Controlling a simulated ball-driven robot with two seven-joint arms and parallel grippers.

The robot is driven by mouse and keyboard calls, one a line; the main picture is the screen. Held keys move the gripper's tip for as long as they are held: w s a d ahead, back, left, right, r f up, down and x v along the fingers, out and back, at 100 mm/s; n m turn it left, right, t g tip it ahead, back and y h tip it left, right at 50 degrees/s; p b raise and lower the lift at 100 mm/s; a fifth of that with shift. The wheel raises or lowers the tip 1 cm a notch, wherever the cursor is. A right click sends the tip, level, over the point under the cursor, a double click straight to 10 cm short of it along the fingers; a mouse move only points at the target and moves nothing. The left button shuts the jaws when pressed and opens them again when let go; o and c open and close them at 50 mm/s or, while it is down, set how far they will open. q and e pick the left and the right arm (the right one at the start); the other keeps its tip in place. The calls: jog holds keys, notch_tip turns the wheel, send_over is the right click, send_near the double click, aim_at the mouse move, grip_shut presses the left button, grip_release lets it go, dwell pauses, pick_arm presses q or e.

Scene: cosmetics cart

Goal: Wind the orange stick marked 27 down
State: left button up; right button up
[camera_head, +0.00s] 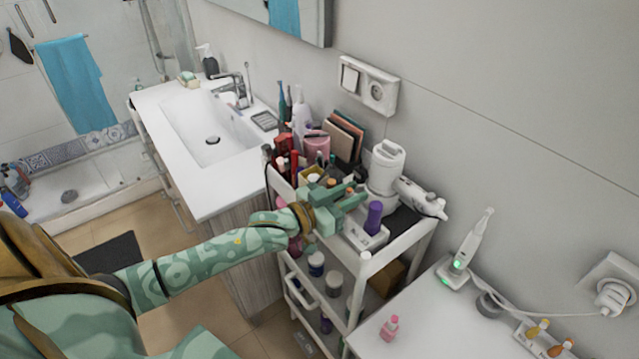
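My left gripper (352,195), pale green, reaches over the top tray of the white cosmetics cart (372,264). Its fingers point right and lie low among the small cosmetics. I cannot tell whether they are apart or closed on something. A small orange tip (331,183) shows right by the fingers; its lower part is hidden. No number 27 is readable on it, so I cannot tell if it is the marked stick. A purple-capped stick (374,216) stands upright in a white holder (364,236) just right of the fingers. My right gripper is out of view.
A white hair-dryer-like device (386,168) stands behind the gripper. Pink cup (316,148), red tubes and upright palettes (345,138) crowd the tray's back left. A white counter (430,320) at the lower right holds a toothbrush (470,240) and a pink bottle (389,328). The sink (208,135) is left.

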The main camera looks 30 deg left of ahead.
pick_arm(q)
jog(key=v, duration=1.4)
jog(key=shift+s+a+p, duration=0.15)
jog(key=shift+s+p, duration=0.2)
jog(key=shift+p, duration=0.05)
jog(key=d+n+t+y+p, duration=0.2)
jog(key=d+n+y+p, duration=0.2)
jog(key=d+y, duration=0.25)
jog(key=w, duration=1.5)
jog(key=shift+a, duration=0.25)
grip_shut()
